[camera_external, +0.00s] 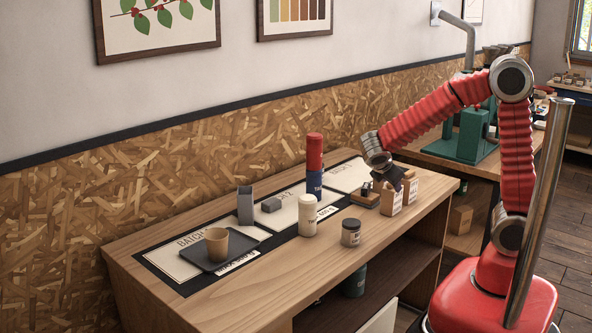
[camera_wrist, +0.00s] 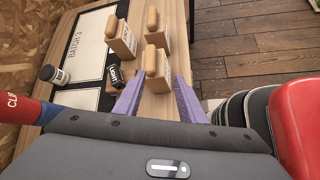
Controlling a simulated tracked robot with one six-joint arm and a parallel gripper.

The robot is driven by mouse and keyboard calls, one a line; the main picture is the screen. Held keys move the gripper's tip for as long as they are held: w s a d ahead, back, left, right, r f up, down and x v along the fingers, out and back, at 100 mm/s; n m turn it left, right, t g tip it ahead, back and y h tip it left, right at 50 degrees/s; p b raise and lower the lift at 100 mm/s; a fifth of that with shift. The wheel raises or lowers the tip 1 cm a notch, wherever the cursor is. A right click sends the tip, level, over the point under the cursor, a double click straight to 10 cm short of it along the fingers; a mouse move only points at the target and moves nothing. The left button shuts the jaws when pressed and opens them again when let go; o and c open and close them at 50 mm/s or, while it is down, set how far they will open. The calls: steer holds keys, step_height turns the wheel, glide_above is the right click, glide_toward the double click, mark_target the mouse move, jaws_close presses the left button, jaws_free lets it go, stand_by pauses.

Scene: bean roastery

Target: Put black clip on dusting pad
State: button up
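My gripper (camera_wrist: 157,84) shows two purple fingers spread apart with nothing held between them. In the external view it (camera_external: 387,180) hangs over the right end of the counter, beside the kraft-coloured bags. A small black piece with white marks (camera_wrist: 115,77) lies just left of the left finger in the wrist view; I cannot tell for sure whether it is the black clip. One kraft bag (camera_wrist: 157,66) stands just beyond the fingertips. No dusting pad can be told with certainty; a flat dark square (camera_external: 220,262) lies at the counter's left end under a tan cup (camera_external: 217,243).
Two more kraft bags (camera_wrist: 121,38) stand farther off. A red and blue canister (camera_external: 315,165), white jar (camera_external: 307,215), small dark-lidded jar (camera_external: 351,232), grey upright box (camera_external: 245,205) and grey block (camera_external: 271,204) stand on the counter (camera_external: 290,265). Its front left area is clear.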

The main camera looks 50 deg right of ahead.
steer(key=s+a+r+m+t+y, duration=0.1)
steer(key=s+a+r+m+y, duration=0.1)
steer(key=s+m, duration=0.5)
steer(key=s+a+r+m+t+y, duration=0.2)
steer(key=s+a+r+m+y, duration=0.1)
steer(key=s+r+m+y, duration=0.2)
steer(key=shift+s+a+m+y, duration=0.25)
steer(key=shift+s+m+y, duration=0.95)
steer(key=shift+s+m, duration=0.3)
steer(key=shift+w, duration=0.1)
